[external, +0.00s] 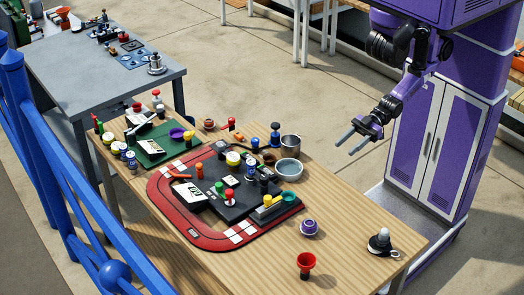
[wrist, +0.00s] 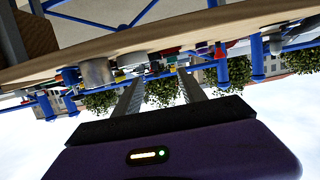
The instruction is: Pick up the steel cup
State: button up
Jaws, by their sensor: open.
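The steel cup (external: 290,144) is a plain grey metal cylinder standing upright near the table's far right edge in the external view. A wider, lower steel bowl (external: 288,171) stands just in front of it. My gripper (external: 343,142) is open and empty, in the air off the table's right edge, to the right of the cup and apart from it. The wrist view is upside down. Between and beyond the open fingers (wrist: 160,76) it shows the table edge, with a grey metal cylinder (wrist: 97,72) that looks like the cup left of the fingers.
The wooden table (external: 350,222) holds a red track board (external: 175,225) crowded with small items. A blue-topped stamp (external: 275,134) is close left of the cup. A purple cup (external: 309,227) and red funnel (external: 306,263) stand nearer. The tabletop right of the bowl is clear.

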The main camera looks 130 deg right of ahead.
jog(key=o, duration=0.9)
jog(key=m+g+h+p, duration=0.1)
jog(key=m+h+p, duration=0.1)
jog(key=m+h, duration=0.7)
send_near(291, 144)
jog(key=w+a+r+h, duration=0.1)
jog(key=w+a+r, duration=0.1)
jog(key=w+a, duration=0.15)
jog(key=w+d+h, duration=0.1)
jog(key=w+d, duration=0.1)
jog(key=w+d+h+p, duration=0.1)
jog(key=w+d, duration=0.1)
jog(key=w+d+g+p, duration=0.1)
jog(key=w+d, duration=0.1)
jog(key=shift+w+d+f+h, duration=0.1)
jog(key=shift+w+f+h, duration=0.2)
jog(key=shift+h, duration=0.1)
jog(key=shift+w+d+f, duration=0.1)
jog(key=shift+w+d, duration=0.15)
jog(key=shift+d, duration=0.05)
